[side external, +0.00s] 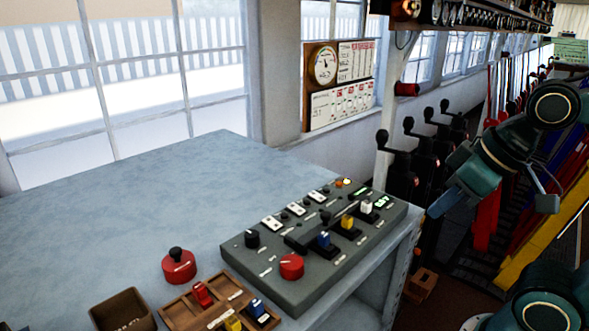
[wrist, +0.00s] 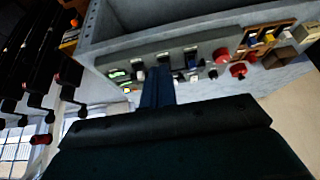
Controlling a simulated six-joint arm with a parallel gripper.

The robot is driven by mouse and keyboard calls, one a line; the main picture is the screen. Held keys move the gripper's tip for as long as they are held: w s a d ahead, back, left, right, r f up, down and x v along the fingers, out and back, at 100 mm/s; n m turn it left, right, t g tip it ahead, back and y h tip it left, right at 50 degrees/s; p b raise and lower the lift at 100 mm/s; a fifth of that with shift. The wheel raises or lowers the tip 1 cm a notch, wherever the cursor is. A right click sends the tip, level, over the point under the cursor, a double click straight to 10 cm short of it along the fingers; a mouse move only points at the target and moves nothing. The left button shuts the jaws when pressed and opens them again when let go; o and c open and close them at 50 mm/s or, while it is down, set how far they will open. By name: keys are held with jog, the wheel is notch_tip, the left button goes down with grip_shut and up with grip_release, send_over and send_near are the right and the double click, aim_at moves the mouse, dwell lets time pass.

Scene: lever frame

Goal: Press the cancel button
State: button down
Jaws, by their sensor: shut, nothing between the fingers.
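A grey control panel (side external: 345,262) lies on the pale blue-grey bench and shows upside down in the wrist view (wrist: 205,43). It carries a red round knob (side external: 291,267), a black knob (side external: 252,239), blue, yellow and white levers, small black buttons beside white labels, an orange light (side external: 343,182) and a green display (side external: 381,201). The labels are too small to read, so I cannot tell which control is the cancel button. My gripper (side external: 437,211) is shut and empty, right of the panel and apart from it; its fingers also show in the wrist view (wrist: 158,76).
A red base with a black knob (side external: 179,266), a brown open box (side external: 122,312) and a wooden tray (side external: 192,306) with small levers sit left of the panel. Black levers (side external: 398,165) stand behind its right end. The bench's back left is clear.

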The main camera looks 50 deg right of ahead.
jog(key=m+t+y, duration=0.1)
jog(key=m+t, duration=0.3)
jog(key=m, duration=0.4)
send_over(339, 184)
jog(key=shift+s+d+f, duration=0.3)
jog(key=shift+s+f, duration=0.15)
jog(key=shift+f, duration=0.25)
jog(key=shift+f, duration=0.15)
jog(key=shift+f, duration=4.25)
jog(key=shift+f, duration=0.2)
jog(key=shift+f, duration=0.25)
